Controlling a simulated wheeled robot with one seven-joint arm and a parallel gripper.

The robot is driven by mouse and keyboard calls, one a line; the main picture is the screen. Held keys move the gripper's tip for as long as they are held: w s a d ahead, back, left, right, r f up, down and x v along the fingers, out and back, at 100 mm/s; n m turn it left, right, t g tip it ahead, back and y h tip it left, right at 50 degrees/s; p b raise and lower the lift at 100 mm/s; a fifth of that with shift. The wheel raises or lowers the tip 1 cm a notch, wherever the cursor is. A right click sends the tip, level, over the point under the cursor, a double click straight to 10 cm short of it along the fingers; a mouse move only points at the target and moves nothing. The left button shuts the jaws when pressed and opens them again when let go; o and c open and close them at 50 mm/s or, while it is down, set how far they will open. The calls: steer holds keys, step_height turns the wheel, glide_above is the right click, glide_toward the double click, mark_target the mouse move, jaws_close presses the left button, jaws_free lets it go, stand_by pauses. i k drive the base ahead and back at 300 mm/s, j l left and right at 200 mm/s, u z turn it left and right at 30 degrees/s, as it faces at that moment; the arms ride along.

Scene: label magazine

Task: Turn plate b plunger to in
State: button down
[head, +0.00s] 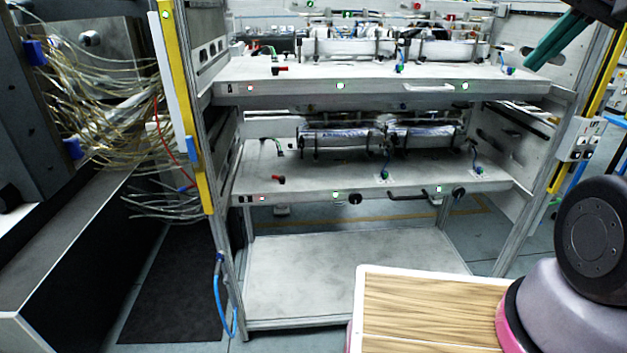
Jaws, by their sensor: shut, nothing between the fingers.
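Two grey plates sit one above the other in the rack: an upper plate (330,72) and a lower plate (330,178). No letter is readable, so I cannot tell which is plate b. The lower plate's front edge carries two round black knobs, a left knob (355,198) and a right knob (459,193), beside a dark handle (408,195). Either knob may be the plunger; in or out cannot be told. My gripper (530,62), with teal fingers, is at the upper right. It is shut and empty, and looks apart from the plates.
Small red levers stand on the upper plate (280,70) and lower plate (278,180). Yellow-edged rack posts flank the plates, with the left post (180,90) beside loose wires (110,80). A wood-topped surface (430,310) is in front. The bottom shelf (330,270) is bare.

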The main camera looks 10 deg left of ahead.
mark_target(281, 179)
steer(key=i+u, duration=0.3)
steer(key=i+j+u, duration=0.1)
steer(key=u, duration=1.25)
